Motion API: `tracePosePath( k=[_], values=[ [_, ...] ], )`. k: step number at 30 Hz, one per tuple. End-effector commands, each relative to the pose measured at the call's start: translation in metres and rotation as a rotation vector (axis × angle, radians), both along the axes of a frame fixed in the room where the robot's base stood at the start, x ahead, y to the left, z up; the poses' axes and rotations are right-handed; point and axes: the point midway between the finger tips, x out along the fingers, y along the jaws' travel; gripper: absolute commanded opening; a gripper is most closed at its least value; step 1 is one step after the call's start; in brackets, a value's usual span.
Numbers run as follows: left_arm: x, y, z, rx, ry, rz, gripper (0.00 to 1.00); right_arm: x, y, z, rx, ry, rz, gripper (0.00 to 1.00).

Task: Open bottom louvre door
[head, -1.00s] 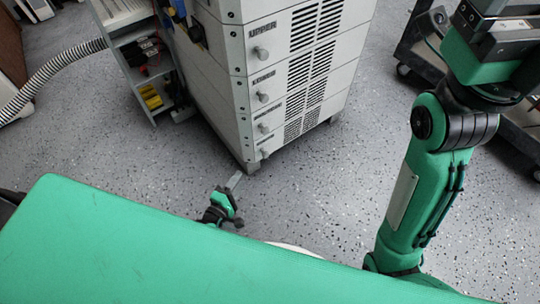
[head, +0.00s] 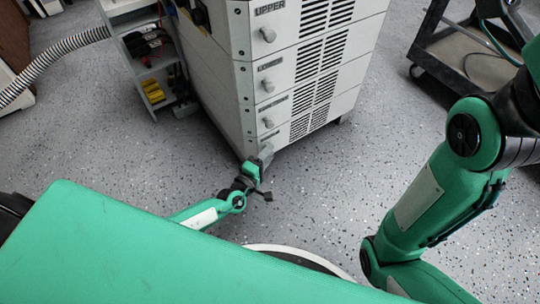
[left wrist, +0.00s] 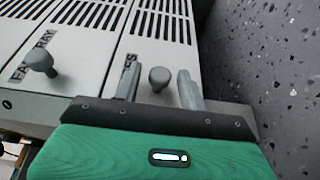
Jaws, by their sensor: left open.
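The bottom louvre door (head: 282,138) is the lowest panel of the pale grey cabinet and looks shut, with dark slots on its right part. My left gripper (head: 261,160) is low at the cabinet's front corner, in front of this door, and partly hides its left end. In the left wrist view, a grey round knob (left wrist: 159,76) on the lowest panel shows between the two open fingers of my left gripper (left wrist: 160,88). I see no finger touching the knob. My right arm shows at the right, but its gripper is out of view.
Panels above, the top one marked UPPER (head: 269,10), have similar knobs and look shut. A shelf unit (head: 150,65) with a ribbed hose beside it stands left of the cabinet. A dark wheeled cart (head: 470,70) is at the right. The speckled floor between is clear.

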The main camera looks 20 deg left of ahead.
Motion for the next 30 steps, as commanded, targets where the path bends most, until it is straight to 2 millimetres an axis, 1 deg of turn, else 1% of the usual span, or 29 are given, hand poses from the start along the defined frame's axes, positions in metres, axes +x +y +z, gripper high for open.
tracePosePath(
  k=[3,6,14,18,20,21,30],
  values=[
    [0.010,-0.003,-0.001,-0.001,0.000,0.000,0.42,-0.001,0.001,-0.004,-0.001,0.000,0.000,0.95],
    [0.014,-0.004,0.000,-0.001,0.000,0.001,0.42,-0.001,0.001,-0.005,-0.001,0.001,-0.001,0.95],
    [0.014,-0.004,0.000,-0.001,0.001,0.000,0.42,-0.001,0.001,-0.004,0.004,0.000,0.002,0.95],
    [0.014,-0.004,0.000,-0.001,0.001,0.000,0.14,-0.001,0.000,-0.003,0.007,-0.001,0.004,0.95],
    [0.014,-0.004,0.000,-0.001,0.001,0.000,0.02,-0.001,0.000,-0.003,0.008,-0.001,0.005,0.95],
    [0.014,-0.004,0.000,-0.001,0.001,0.000,0.00,-0.001,0.000,-0.003,0.008,-0.001,0.005,0.95],
    [0.015,-0.006,0.000,0.000,0.002,0.000,0.00,-0.001,0.000,-0.003,0.008,-0.001,0.005,0.95]
  ],
)
